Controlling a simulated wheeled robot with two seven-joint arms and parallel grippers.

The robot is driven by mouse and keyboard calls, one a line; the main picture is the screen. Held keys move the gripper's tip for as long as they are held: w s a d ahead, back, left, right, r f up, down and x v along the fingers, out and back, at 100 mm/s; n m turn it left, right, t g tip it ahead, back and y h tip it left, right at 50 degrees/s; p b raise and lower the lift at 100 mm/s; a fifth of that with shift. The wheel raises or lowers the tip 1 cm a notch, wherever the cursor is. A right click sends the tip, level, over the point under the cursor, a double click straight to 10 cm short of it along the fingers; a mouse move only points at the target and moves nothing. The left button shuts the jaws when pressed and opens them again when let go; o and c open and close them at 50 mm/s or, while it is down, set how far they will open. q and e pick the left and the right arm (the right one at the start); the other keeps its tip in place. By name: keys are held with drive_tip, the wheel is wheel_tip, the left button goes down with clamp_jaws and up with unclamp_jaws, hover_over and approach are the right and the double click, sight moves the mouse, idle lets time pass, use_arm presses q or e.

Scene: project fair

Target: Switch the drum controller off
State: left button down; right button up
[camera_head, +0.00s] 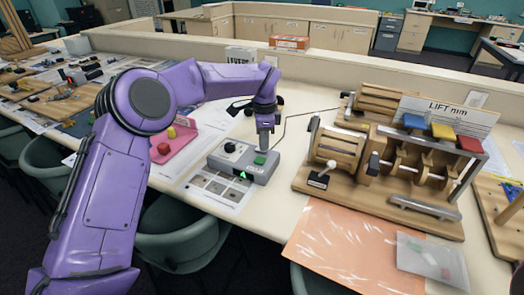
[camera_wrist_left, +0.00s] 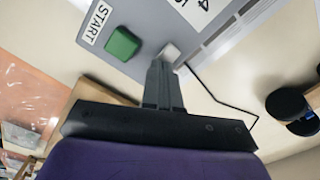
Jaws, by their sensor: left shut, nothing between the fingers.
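The drum controller (camera_head: 225,165) is a grey box on the table, with a black knob (camera_head: 229,147), a green button (camera_head: 259,160) and a lit green arrow (camera_head: 243,175) on its front. In the left wrist view the green button (camera_wrist_left: 122,43) sits beside a START label (camera_wrist_left: 96,23). My left gripper (camera_head: 264,147) points down over the box's far right part, behind the green button. Its shut, empty fingers (camera_wrist_left: 164,68) lie at or just above a small pale block (camera_wrist_left: 170,52) at the box's edge; contact cannot be told. The fingers partly hide this block.
A wooden drum machine (camera_head: 385,165) with coloured blocks stands to the right, a bent dark wire (camera_head: 300,114) running between it and the box. A pink stand (camera_head: 172,145) is left of the box. An orange sheet (camera_head: 345,250) lies in front. Chairs line the table's near edge.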

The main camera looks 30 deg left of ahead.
use_arm(q)
drive_tip(key=shift+f, duration=0.25)
drive_tip(key=shift+r+p, duration=0.4)
drive_tip(key=shift+r, duration=0.55)
drive_tip(key=shift+r+p, duration=1.4)
drive_tip(key=shift+r, duration=1.25)
